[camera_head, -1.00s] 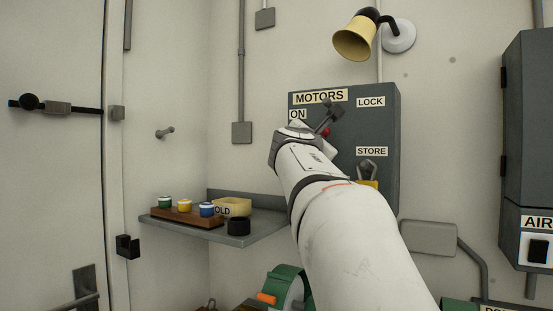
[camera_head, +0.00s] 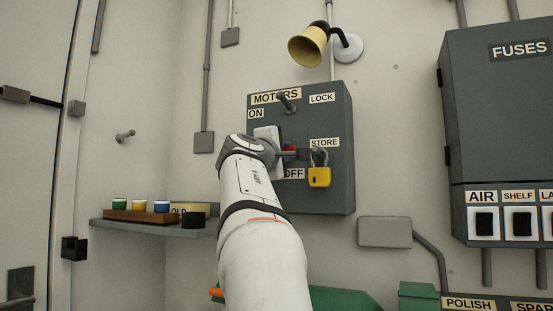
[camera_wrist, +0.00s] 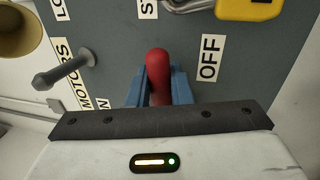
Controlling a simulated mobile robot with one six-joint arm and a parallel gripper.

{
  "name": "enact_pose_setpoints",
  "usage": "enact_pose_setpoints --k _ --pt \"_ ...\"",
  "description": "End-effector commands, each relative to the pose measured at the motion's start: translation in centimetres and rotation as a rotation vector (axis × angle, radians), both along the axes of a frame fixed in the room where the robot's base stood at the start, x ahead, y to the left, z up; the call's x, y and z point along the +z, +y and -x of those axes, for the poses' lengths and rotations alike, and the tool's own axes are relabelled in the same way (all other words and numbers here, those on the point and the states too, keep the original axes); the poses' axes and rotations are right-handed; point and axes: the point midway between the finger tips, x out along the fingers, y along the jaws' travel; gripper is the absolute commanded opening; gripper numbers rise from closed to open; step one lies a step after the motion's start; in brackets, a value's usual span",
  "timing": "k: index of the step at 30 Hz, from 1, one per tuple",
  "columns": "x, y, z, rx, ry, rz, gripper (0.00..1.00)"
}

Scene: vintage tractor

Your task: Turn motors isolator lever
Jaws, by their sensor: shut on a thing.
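The dark grey motors isolator box (camera_head: 335,195) is on the wall, with MOTORS, ON, OFF, LOCK and STORE labels. My gripper (camera_head: 296,153) is at the box's front, just above the OFF label (camera_head: 293,174) and below the ON label (camera_head: 256,114). In the wrist view, the blue jaws (camera_wrist: 160,88) are shut around the red lever handle (camera_wrist: 158,68), beside the OFF label. A bit of the red handle also shows in the head view (camera_head: 290,148). The lever's pivot is hidden by my gripper and arm.
A yellow padlock (camera_head: 319,177) hangs below the STORE label, close right of my gripper. A grey peg (camera_head: 287,102) juts out under the MOTORS label. A yellow bell-shaped lamp (camera_head: 307,46) is above. A shelf (camera_head: 165,228) with small pots is at lower left.

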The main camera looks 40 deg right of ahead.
Motion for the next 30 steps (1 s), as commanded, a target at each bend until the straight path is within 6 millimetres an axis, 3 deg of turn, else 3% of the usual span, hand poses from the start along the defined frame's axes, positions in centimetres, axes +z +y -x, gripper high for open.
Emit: enact_pose_setpoints --k 21,22,28,30 --pt "-0.43 -0.67 0.58 -0.015 -0.069 -0.027 0.0" --pt "-0.43 -0.67 0.58 -0.015 -0.069 -0.027 0.2" --pt "-0.47 -0.69 0.57 -0.015 -0.068 -0.026 0.37" --pt "-0.49 -0.68 0.57 -0.015 -0.068 -0.027 0.38"
